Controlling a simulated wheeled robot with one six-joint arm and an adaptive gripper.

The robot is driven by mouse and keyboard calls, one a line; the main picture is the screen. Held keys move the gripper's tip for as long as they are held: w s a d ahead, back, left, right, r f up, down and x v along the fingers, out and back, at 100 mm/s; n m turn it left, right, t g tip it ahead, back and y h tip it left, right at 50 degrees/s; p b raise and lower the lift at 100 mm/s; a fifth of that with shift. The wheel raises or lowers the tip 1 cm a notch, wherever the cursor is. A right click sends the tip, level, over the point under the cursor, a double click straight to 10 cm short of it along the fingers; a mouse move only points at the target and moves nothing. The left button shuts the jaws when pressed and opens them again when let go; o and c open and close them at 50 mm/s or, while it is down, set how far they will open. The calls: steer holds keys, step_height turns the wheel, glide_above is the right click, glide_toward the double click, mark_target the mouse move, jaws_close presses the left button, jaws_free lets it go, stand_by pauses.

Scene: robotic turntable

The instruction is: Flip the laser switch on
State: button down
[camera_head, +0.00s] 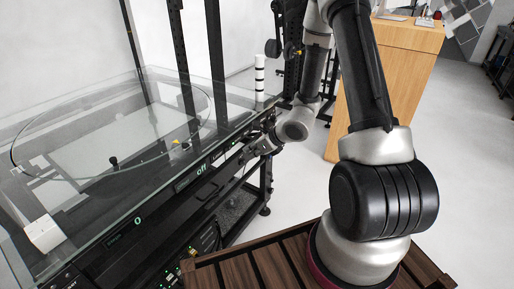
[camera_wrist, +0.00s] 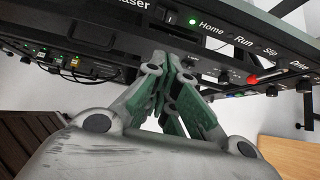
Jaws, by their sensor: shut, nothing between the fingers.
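The laser switch (camera_wrist: 170,17) is a small dark rocker on the black control panel, right of the partly cut-off "Laser" label (camera_wrist: 130,4) in the wrist view. Which way it is tilted is too small to tell. My gripper (camera_wrist: 172,62) is shut and empty. Its fingertips point at the panel and show just below the switch in the picture; I cannot tell whether they touch the panel. In the head view my gripper (camera_head: 258,147) is beside the panel's right part, and the switch cannot be made out there.
The panel also has a green light (camera_wrist: 194,20), several knobs and a red-tipped lever (camera_wrist: 266,75) right of the fingers. The glass-topped turntable (camera_head: 110,130) lies left. A display reads "off" (camera_head: 201,168). A wooden cabinet (camera_head: 385,80) stands behind my arm.

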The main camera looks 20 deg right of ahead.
mark_target(227, 149)
steer(key=w+a+f, duration=0.2)
steer(key=w+a, duration=0.1)
steer(key=w, duration=0.2)
steer(key=shift+a+f, duration=0.15)
steer(key=shift+a, duration=0.25)
steer(key=shift+w, duration=0.15)
steer(key=shift+w+n+g+y, duration=0.3)
steer(key=shift+w+n+y, duration=0.1)
steer(key=shift+n, duration=0.3)
steer(key=shift+a, duration=0.1)
steer(key=shift+s+a, duration=0.55)
steer(key=shift+a, duration=0.05)
